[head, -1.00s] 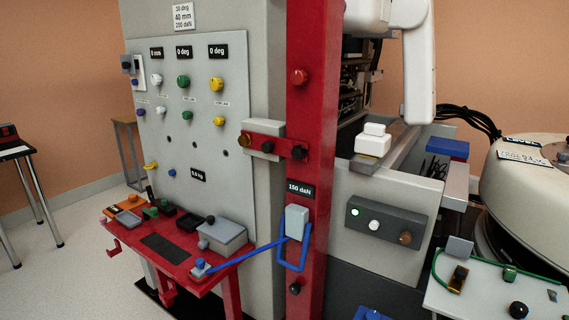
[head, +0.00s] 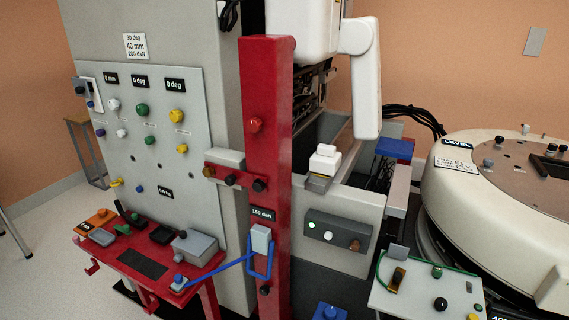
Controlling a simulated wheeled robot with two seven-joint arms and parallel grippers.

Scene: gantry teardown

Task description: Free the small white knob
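A grey control panel (head: 160,160) stands at the left, with coloured knobs in two rows. A small white knob (head: 122,133) sits in the lower row, below a larger white knob (head: 113,105). Purple, green and yellow small knobs share its row. I cannot tell at this size whether anything locks the small white knob. Neither of my grippers is in the head view.
A red post (head: 268,180) stands right of the panel. A red shelf (head: 142,268) with loose parts juts out below it. A grey button box (head: 339,234), a white side table (head: 425,296) and a large round cream machine (head: 500,190) are on the right.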

